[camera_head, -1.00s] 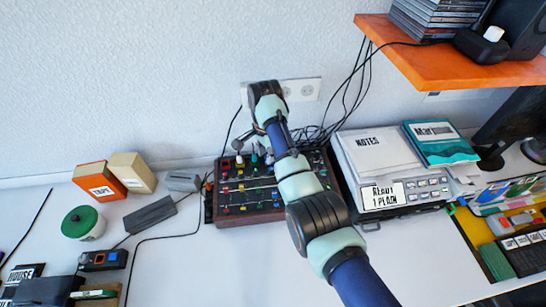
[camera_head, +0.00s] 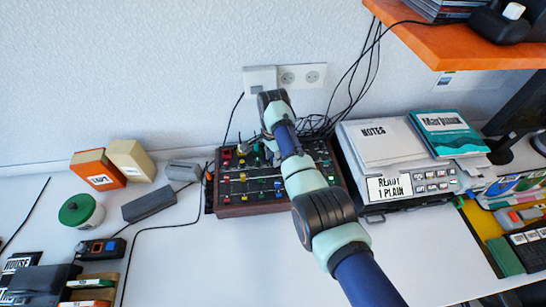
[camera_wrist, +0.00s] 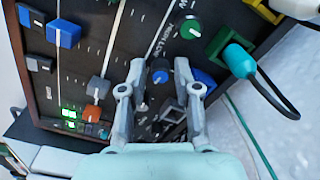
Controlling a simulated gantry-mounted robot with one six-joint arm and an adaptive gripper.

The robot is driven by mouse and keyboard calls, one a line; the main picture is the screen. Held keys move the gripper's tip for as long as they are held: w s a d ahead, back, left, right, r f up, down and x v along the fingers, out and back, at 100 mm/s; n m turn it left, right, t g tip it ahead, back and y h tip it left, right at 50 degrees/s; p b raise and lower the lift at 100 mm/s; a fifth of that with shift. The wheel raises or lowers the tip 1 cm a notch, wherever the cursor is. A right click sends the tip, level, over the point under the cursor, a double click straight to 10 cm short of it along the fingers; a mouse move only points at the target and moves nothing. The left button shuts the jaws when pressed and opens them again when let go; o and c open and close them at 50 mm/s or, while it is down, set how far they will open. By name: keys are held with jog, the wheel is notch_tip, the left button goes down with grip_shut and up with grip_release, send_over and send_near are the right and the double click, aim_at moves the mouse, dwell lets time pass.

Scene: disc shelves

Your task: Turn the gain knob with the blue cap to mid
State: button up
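The knob with the blue cap (camera_wrist: 159,76) is a small dark knob on the mixer's black panel in the wrist view. My gripper (camera_wrist: 163,72) is open, with one finger on each side of this knob. I cannot tell whether either finger touches it or how high the tips are above the panel. The cap's pointer is too small to read. In the head view the mixer (camera_head: 240,211) stands against the wall, and my arm reaches over it, hiding its middle and the fingertips.
A green knob (camera_wrist: 190,27), a teal plug (camera_wrist: 238,60) with a black cable and several slider caps, including a blue one (camera_wrist: 63,34), surround the gripper. Black cables hang behind the mixer. A device with notes (camera_head: 412,187) stands right of it. An orange shelf (camera_head: 460,52) overhangs the upper right.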

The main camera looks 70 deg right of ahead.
grip_shut()
jog(key=shift+r+n, duration=0.1)
jog(key=shift+n, duration=0.2)
jog(key=shift+r+n+p, duration=0.1)
jog(key=shift+n+p, duration=1.1)
jog(key=shift+p, duration=0.05)
jog(key=n+p, duration=0.1)
jog(key=n, duration=0.4)
jog(key=shift+p, duration=0.4)
jog(key=n, duration=0.5)
jog(key=shift+n+p, duration=0.3)
jog(key=shift+n, duration=0.1)
jog(key=n, duration=0.5)
jog(key=shift+f+n, duration=0.2)
jog(key=shift+n, duration=0.2)
